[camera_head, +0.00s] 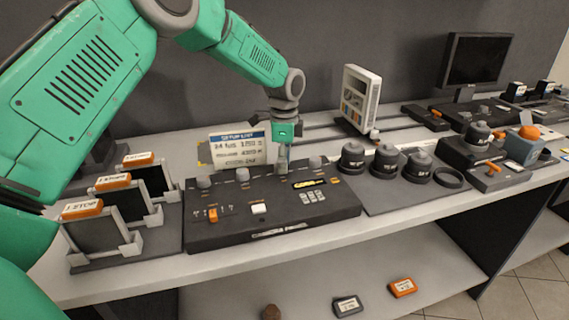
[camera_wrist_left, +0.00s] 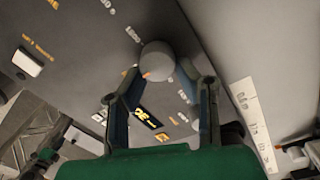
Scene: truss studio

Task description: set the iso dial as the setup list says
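The black control panel (camera_head: 330,208) stands on the bench with a row of grey dials along its back edge. My left gripper (camera_head: 283,166) points down at one of these dials. In the left wrist view the round grey dial (camera_wrist_left: 158,60) with an orange mark sits between the two fingertips, which appear shut on its sides. Its label is not readable, so I cannot tell which dial it is. The setup list card (camera_head: 238,148), with a blue header, stands behind the panel; its lines are too small to read surely. My right gripper is not in view.
Panels with orange labels (camera_head: 110,184) stand at the left. Several dark round pieces (camera_head: 386,160) are on a mat at the right. A white upright box (camera_head: 358,98) and a monitor (camera_head: 476,60) stand behind. Small labelled blocks (camera_head: 347,305) lie on the lower shelf.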

